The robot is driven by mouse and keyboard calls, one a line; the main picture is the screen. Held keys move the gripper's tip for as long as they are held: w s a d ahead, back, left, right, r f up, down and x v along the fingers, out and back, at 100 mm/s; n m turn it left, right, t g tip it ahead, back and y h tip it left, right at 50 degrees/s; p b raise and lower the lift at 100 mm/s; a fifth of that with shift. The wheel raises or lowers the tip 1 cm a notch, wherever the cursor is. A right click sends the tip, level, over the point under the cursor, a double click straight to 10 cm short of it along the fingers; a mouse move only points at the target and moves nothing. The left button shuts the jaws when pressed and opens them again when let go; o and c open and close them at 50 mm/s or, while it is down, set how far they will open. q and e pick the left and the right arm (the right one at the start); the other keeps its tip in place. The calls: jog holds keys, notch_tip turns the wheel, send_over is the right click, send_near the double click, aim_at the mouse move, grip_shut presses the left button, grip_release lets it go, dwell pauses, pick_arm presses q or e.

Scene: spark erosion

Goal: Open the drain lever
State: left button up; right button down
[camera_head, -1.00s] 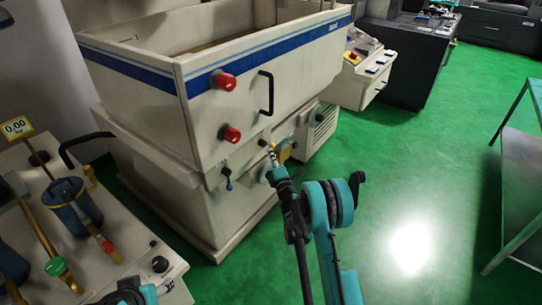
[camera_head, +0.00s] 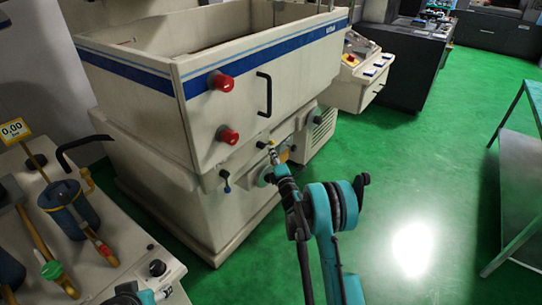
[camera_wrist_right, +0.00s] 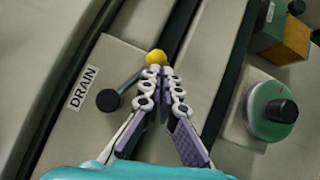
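The drain lever shows in the right wrist view as a thin rod with a yellow ball knob (camera_wrist_right: 155,57), running from a black round pivot (camera_wrist_right: 108,100). A white label (camera_wrist_right: 83,88) beside it reads DRAIN. My right gripper (camera_wrist_right: 160,73) has its fingertips drawn together right at the knob, with the knob just beyond them. The left finger crosses in front of the rod. I cannot tell whether the tips touch the knob. In the head view the right gripper (camera_head: 273,154) is small, at the machine's lower front. Part of my left arm shows at the bottom left; its fingers cannot be made out.
The cream machine tank (camera_head: 290,75) has two red knobs (camera_head: 222,83) and a black handle (camera_head: 265,94). A green round knob (camera_wrist_right: 281,111) is right of my gripper. Green floor (camera_head: 410,190) is clear to the right.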

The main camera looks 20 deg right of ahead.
jog(key=shift+w+d+r, duration=0.2)
jog(key=shift+d+r, duration=0.05)
jog(key=shift+d, duration=0.05)
jog(key=shift+d+r, duration=0.1)
dwell(0.4)
